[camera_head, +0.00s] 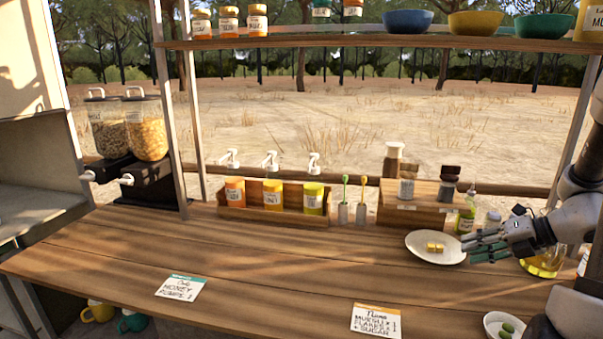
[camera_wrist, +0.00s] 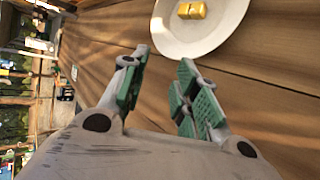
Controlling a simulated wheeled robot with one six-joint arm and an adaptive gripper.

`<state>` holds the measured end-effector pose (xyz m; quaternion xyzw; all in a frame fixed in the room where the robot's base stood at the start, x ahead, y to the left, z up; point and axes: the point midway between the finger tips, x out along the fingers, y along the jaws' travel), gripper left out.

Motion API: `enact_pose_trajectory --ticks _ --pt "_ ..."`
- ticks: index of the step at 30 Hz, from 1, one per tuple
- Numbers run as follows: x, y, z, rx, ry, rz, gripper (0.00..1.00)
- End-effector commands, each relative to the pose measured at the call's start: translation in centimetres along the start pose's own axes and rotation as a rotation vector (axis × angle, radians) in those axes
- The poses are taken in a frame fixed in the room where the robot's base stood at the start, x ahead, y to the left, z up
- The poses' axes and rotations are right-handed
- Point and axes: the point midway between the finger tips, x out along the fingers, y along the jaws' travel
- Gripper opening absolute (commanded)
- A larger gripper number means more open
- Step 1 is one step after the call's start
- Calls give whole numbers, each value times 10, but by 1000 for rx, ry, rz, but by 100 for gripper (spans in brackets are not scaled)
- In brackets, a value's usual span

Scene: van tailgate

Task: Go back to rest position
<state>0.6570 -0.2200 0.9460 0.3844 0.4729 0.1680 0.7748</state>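My gripper (camera_head: 478,246) is at the right of the counter, just right of a white plate (camera_head: 418,250) that holds small yellow pieces (camera_head: 435,247). In the wrist view my gripper (camera_wrist: 165,72) has its two green-padded fingers apart with nothing between them. The plate (camera_wrist: 225,40) with the yellow pieces (camera_wrist: 192,10) lies beyond the fingertips there. My arm enters the head view from the right edge.
Close to my gripper stand a green bottle (camera_head: 466,213) and a glass container of yellow liquid (camera_head: 545,262). A small bowl (camera_head: 499,322) holds green items. A shelf (camera_head: 350,40) with bowls runs above.

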Motion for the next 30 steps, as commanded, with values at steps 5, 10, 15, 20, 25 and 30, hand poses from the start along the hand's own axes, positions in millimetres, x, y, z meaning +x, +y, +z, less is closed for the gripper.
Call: enact_pose_trajectory --ticks 5,10,15,20,25,30 --pt "-9 38 -21 -349 100 -34 30" --pt "-25 79 -53 -836 245 -59 30" --pt "-57 121 -99 -1575 476 -54 30" --pt "-95 143 -134 -2299 732 -3 30" --pt "-132 153 -152 -2925 1021 79 30" --pt "-153 157 -156 2611 -991 -114 30"
